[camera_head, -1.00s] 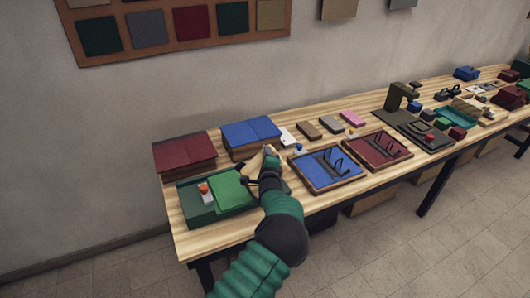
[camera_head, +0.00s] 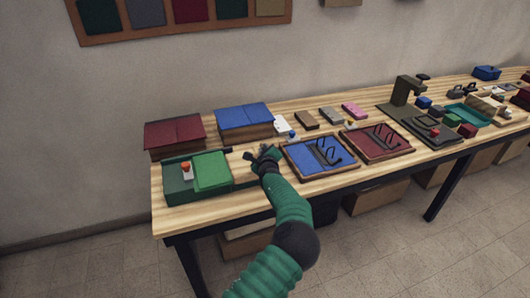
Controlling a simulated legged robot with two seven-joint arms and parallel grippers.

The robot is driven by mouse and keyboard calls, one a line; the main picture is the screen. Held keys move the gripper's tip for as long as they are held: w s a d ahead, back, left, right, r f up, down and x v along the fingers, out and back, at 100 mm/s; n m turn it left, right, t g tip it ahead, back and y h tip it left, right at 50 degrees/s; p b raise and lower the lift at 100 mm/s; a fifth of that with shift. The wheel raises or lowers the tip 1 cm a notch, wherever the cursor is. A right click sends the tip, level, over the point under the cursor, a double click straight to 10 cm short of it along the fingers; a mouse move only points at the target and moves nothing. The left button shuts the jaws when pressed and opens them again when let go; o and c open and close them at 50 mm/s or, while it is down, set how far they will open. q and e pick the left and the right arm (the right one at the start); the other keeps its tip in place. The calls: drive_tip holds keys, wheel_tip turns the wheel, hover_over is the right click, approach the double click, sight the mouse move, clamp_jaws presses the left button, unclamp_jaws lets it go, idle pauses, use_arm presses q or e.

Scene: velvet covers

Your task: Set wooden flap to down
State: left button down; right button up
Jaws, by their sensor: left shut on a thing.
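A green press-like device (camera_head: 178,192) sits at the left front of the table, with a bright green pad (camera_head: 211,171) and an orange knob (camera_head: 186,167) on it. My left gripper (camera_head: 259,155) is at the right end of this device, shut on a small part there. That part is mostly hidden by the gripper and cannot be made out clearly. The wooden flap does not stand up visibly now; I cannot tell its exact position beside the gripper. My right gripper is not in view.
A blue tray (camera_head: 301,171) with black wire loops lies close right of my gripper, then a maroon tray (camera_head: 352,151). Blue (camera_head: 243,120) and maroon (camera_head: 174,134) covered boxes stand behind the device. Small blocks (camera_head: 306,120) lie farther back on the table.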

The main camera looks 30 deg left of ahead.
use_arm(q)
drive_tip(key=shift+w+d+f, duration=0.2)
drive_tip(key=shift+d+f, duration=0.4)
drive_tip(key=shift+f, duration=0.05)
drive_tip(key=c, duration=1.7)
unclamp_jaws()
drive_tip(key=shift+c, duration=0.2)
drive_tip(key=shift+w+f, duration=0.1)
